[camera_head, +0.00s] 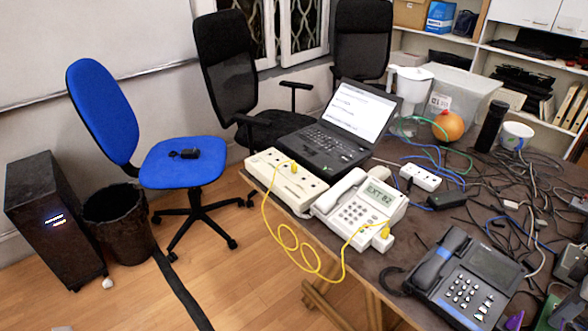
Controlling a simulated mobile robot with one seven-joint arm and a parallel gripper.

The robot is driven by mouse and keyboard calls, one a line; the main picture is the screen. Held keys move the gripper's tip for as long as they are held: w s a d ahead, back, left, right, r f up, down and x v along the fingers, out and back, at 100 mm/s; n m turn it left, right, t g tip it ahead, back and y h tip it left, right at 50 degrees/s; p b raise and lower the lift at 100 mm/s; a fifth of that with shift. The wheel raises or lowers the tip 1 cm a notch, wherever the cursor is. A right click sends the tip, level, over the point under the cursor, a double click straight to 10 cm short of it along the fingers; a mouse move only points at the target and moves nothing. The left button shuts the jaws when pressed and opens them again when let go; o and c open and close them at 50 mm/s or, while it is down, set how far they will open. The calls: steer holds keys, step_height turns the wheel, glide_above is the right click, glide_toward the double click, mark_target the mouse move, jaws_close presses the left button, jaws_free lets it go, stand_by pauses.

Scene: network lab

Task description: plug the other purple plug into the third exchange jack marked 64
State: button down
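The cream exchange box (262,164) lies at the table's left edge, in front of the laptop. Several dark jacks show in a row on its top. A yellow plug (293,167) sits in or on one of them; the jack marks are too small to read. My gripper is not in view.
A cream telephone (361,205) reading EXT 82 stands right of the exchange, with a yellow cord looping past the table edge. A dark desk phone (465,281), laptop (343,128), power strip (420,177) and tangled cables crowd the table. A blue chair (182,163) stands left.

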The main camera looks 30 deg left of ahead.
steer(key=shift+r, duration=0.15)
steer(key=shift+r+p, duration=1.6)
steer(key=shift+r, duration=0.4)
